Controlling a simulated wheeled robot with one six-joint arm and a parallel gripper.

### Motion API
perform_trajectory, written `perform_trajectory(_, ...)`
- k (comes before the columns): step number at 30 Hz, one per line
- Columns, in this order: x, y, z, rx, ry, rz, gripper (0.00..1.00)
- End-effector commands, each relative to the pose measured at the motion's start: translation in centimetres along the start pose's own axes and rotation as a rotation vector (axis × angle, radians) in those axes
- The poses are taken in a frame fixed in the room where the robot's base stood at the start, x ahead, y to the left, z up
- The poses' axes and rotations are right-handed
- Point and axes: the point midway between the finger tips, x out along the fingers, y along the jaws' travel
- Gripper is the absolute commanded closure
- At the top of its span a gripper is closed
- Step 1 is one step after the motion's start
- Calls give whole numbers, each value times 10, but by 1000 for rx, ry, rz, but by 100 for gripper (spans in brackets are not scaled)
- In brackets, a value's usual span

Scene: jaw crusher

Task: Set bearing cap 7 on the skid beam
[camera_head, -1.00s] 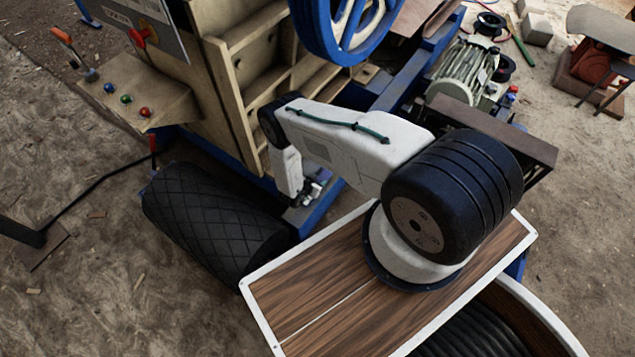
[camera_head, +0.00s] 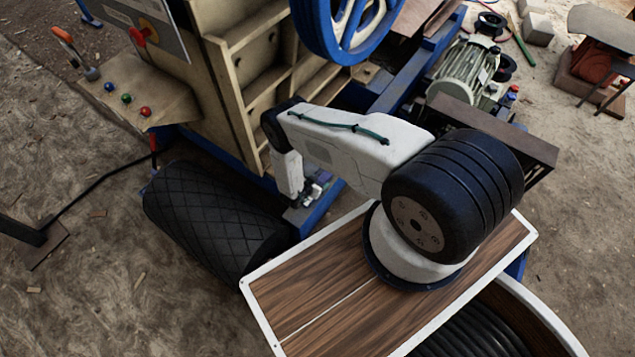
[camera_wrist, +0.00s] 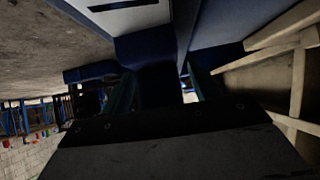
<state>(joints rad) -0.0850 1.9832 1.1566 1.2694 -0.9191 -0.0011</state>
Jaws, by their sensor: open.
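My gripper (camera_head: 314,190) is low beside the crusher, just above the near end of the blue skid beam (camera_head: 318,214). In the wrist view my gripper (camera_wrist: 165,88) is open, with one dark finger on each side of a gap. Dark blue steel (camera_wrist: 145,48) fills the view beyond the fingers. I cannot make out bearing cap 7 or any number in either view. Small parts at the gripper are too small to identify, and I cannot tell whether the fingers touch the beam.
The tan crusher frame (camera_head: 232,105) rises close behind my gripper, with a blue flywheel (camera_head: 345,25) above. A control desk (camera_head: 135,100) with buttons stands at left. A motor (camera_head: 462,72) sits at the back right.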

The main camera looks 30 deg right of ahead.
Motion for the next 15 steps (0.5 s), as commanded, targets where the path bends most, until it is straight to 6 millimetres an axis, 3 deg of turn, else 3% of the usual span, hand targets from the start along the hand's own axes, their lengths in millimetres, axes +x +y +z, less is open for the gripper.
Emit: perform_trajectory(15,-99,-2,0,-3,0,-4,38)
